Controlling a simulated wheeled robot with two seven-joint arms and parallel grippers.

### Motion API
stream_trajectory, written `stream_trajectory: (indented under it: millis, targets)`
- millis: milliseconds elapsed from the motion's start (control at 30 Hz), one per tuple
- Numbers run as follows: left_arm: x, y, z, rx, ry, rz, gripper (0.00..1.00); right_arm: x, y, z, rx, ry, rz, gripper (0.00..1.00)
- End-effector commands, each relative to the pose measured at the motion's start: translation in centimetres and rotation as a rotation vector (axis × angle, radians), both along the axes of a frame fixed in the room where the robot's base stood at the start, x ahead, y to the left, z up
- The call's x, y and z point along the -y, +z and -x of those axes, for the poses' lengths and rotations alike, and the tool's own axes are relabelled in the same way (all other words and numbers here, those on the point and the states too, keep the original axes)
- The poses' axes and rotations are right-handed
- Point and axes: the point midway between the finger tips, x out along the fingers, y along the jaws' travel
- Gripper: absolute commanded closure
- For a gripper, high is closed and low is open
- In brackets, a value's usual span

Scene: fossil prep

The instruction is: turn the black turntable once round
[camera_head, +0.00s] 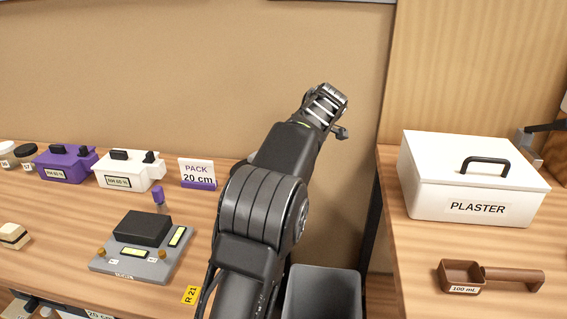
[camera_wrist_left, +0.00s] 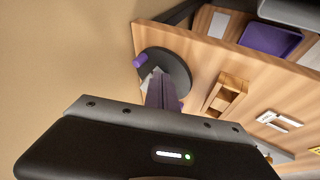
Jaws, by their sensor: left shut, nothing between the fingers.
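The black turntable (camera_wrist_left: 181,68) is a dark round disc near the table's edge beside the tan wall in the left wrist view. A purple peg (camera_wrist_left: 139,61) stands at its rim. My left gripper (camera_wrist_left: 162,78) is shut and empty; its purplish fingers cover the lower part of the disc in that view. I cannot tell whether they touch it. The turntable does not show in the head view. An arm of mine, apparently the right, reaches up mid-picture there; its gripper (camera_head: 327,102) is raised before the wall, its finger state unclear.
In the left wrist view a wooden block (camera_wrist_left: 228,95) and a purple tray (camera_wrist_left: 270,41) lie near the turntable. The head view shows a grey device (camera_head: 140,260), a purple box (camera_head: 66,165), a white plaster box (camera_head: 465,185), a brown scoop (camera_head: 462,275) and a grey bin (camera_head: 322,295).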

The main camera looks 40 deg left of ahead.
Motion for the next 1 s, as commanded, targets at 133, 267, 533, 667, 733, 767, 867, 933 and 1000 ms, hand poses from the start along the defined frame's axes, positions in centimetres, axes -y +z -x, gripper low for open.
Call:
stream_trajectory:
  millis: [133, 267, 533, 667, 733, 767, 867, 933, 1000]
  targets:
    - [0.9, 1.3, 0.3, 0.000, 0.001, -0.001, 1.00, 0.0, 0.0, 0.0, 0.000, -0.001, 0.000, 0.58]
    - [1.1, 1.6, 0.3, -0.001, 0.001, -0.001, 1.00, 0.0, 0.0, 0.0, 0.000, 0.000, 0.000, 0.58]
    - [1.1, 1.6, 0.4, -0.001, 0.001, -0.001, 1.00, 0.0, 0.1, 0.0, 0.000, 0.000, 0.000, 0.63]
    - [1.1, 2.7, 0.3, -0.001, 0.002, -0.001, 1.00, 0.0, 1.1, 0.1, -0.001, -0.001, 0.001, 0.74]
    - [1.1, 3.9, 0.4, 0.000, 0.001, -0.001, 1.00, 0.0, 2.3, 0.1, -0.003, -0.001, 0.001, 0.80]
    - [1.1, 4.6, 0.3, 0.000, 0.001, -0.001, 1.00, 0.0, 2.9, 0.1, -0.003, -0.001, 0.002, 0.82]
    - [1.1, 7.4, 0.3, 0.000, 0.001, -0.001, 1.00, 0.1, 5.7, 0.2, -0.007, -0.002, 0.003, 0.90]
    - [1.1, 9.3, 0.4, -0.001, 0.001, 0.000, 1.00, 0.1, 7.5, 0.3, -0.009, -0.003, 0.005, 0.96]
    - [1.1, 10.9, 0.4, -0.001, 0.001, -0.001, 1.00, 0.1, 9.0, 0.3, -0.012, -0.003, 0.006, 1.00]
